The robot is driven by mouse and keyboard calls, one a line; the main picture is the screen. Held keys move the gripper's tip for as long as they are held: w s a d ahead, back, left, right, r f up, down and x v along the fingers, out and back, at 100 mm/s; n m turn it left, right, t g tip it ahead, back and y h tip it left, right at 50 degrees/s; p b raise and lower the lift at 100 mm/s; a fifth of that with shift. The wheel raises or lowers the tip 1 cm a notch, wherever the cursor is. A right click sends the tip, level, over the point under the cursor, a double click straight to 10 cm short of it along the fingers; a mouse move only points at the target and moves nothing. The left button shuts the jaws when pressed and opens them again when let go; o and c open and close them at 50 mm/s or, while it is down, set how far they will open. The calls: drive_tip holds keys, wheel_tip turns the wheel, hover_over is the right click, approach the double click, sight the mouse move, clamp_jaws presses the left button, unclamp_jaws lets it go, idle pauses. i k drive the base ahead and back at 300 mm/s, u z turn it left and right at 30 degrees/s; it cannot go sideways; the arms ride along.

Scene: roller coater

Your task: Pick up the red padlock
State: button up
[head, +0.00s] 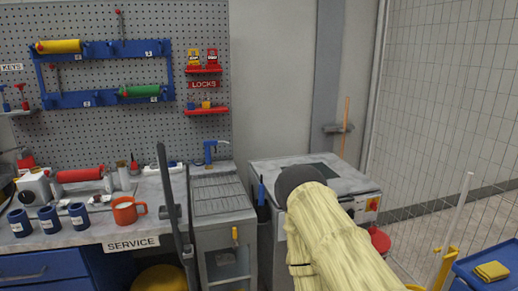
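A small red item (212,58), which looks like a padlock or a lock tag, stands on the upper red shelf (204,70) of the pegboard, right of a similar yellow one (194,58). It is too small to tell its exact shape. A red sign reading LOCKS (204,85) is below that shelf. The lower red shelf (207,111) bears small items, one yellow (206,104); I cannot make out a red padlock among them. My arm, in a pale yellow cover, shows at the lower middle, away from the shelves. My gripper's fingers are not visible.
The service bench (90,235) under the pegboard holds an orange mug (127,211), several blue cups and a red roller (80,175). A grey sink cabinet (222,205) and a grey machine (350,180) stand to the right. A dark upright lever (170,205) rises before the bench.

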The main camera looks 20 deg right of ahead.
sight(371, 231)
drive_tip(key=z, duration=0.35)
drive_tip(key=i, duration=1)
drive_tip(key=z, duration=0.15)
